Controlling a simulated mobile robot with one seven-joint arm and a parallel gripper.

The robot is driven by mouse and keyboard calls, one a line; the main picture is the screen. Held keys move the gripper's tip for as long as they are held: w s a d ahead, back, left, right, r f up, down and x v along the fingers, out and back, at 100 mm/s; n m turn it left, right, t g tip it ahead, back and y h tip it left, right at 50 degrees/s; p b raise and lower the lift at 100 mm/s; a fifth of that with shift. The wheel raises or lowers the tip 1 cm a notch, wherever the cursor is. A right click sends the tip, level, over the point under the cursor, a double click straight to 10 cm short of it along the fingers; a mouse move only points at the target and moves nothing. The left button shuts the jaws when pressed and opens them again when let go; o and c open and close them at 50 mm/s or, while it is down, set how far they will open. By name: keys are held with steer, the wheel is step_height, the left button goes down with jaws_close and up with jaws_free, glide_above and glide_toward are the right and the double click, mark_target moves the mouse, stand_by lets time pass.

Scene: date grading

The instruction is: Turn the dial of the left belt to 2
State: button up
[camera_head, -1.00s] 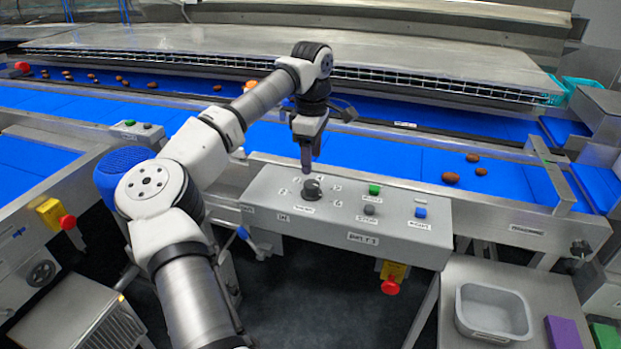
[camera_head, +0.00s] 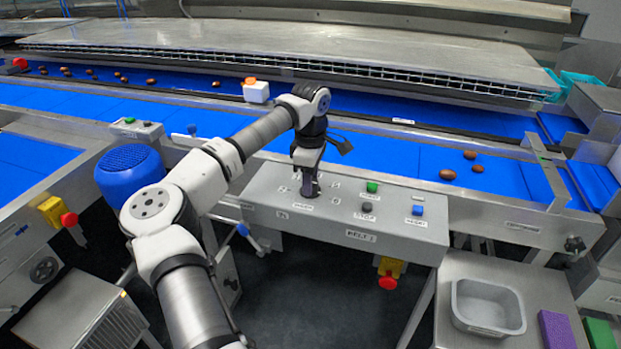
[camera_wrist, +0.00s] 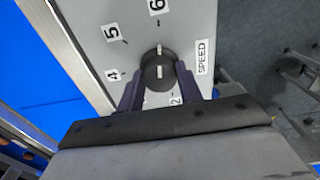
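The grey control panel labelled BELT 1 (camera_head: 357,236) stands at the front of the belt. Its round black speed dial (camera_wrist: 157,70) shows in the wrist view, with a white mark pointing up toward the 6. Labels 4, 5, 6 and 2 ring the dial; the 2 (camera_wrist: 176,100) is partly covered by my gripper. My gripper (camera_wrist: 160,78) has its two purple fingers on either side of the dial, very close to it. I cannot tell whether they press on it. In the head view my gripper (camera_head: 309,190) is down at the dial and hides most of it.
A green button (camera_head: 372,187), a dark stop button (camera_head: 367,207) and a blue button (camera_head: 418,210) are right of the dial. A red emergency stop (camera_head: 388,283) hangs below. Dates (camera_head: 447,174) lie on the blue belt behind. A grey tub (camera_head: 487,306) stands at right.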

steer(key=c, duration=0.4)
